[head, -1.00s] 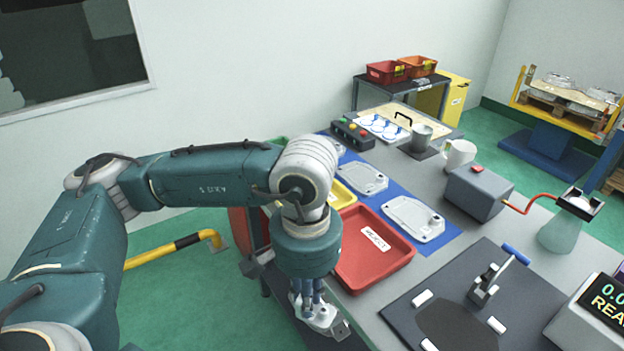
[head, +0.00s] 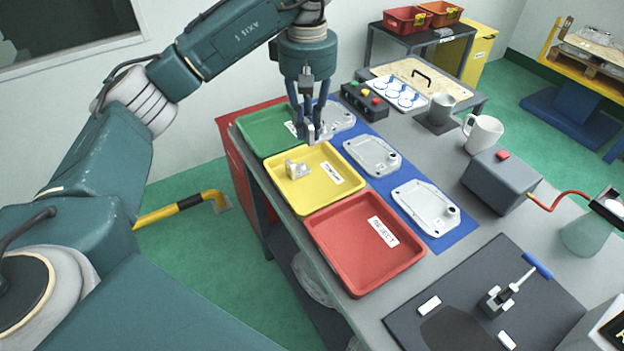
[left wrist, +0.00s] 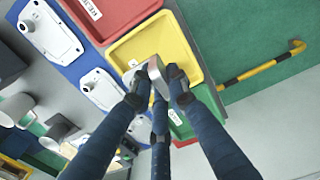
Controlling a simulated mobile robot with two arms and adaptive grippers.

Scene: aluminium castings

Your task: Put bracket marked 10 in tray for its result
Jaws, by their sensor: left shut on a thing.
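My left gripper (head: 312,138) hangs fingers down near the far edge of the yellow tray (head: 318,202), close to the green tray (head: 262,128). It is shut on a small grey metal bracket; this bracket (left wrist: 157,74) shows between the fingertips in the left wrist view. The fingers hide much of it, and no number is readable. Another pale bracket (head: 297,169) lies in the yellow tray, below the fingers. The red tray (head: 345,265), labelled REJECT, is empty and nearest. My right gripper is not in view.
Flat castings (head: 425,208) lie on a blue mat (head: 455,238) right of the trays. A grey box (head: 500,182), a mug (head: 484,133) and a dark plate with a clamp (head: 497,300) stand farther right. A button box (head: 365,101) stands behind.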

